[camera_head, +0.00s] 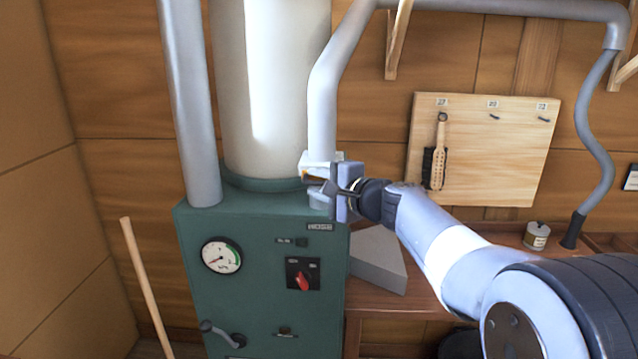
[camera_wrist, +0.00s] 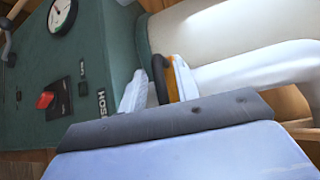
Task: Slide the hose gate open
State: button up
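The hose gate shows as an orange plate (camera_wrist: 173,82) with a dark handle (camera_wrist: 159,76) in the wrist view, at the foot of the pale hose pipe (camera_head: 322,110). My gripper (camera_head: 316,180) is at that spot on the machine's top right edge in the head view.
The green machine (camera_head: 215,310) has a HOSE label, a gauge (camera_head: 221,255) and a red switch (camera_head: 303,281). A white cylinder (camera_head: 270,90) stands on it. A brush (camera_head: 438,155) hangs on a wooden board (camera_head: 495,160). A tin (camera_head: 537,236) stands on the bench at right.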

grip_shut()
dwell(0.3)
jog(key=s+b, duration=0.4)
jog(key=s, duration=0.3)
jog(key=shift+s+f, duration=0.15)
jog(key=shift+f, duration=0.05)
jog(key=shift+a, duration=0.1)
jog(key=shift+o, duration=0.5)
grip_release()
jog(key=shift+s+a+r, duration=0.1)
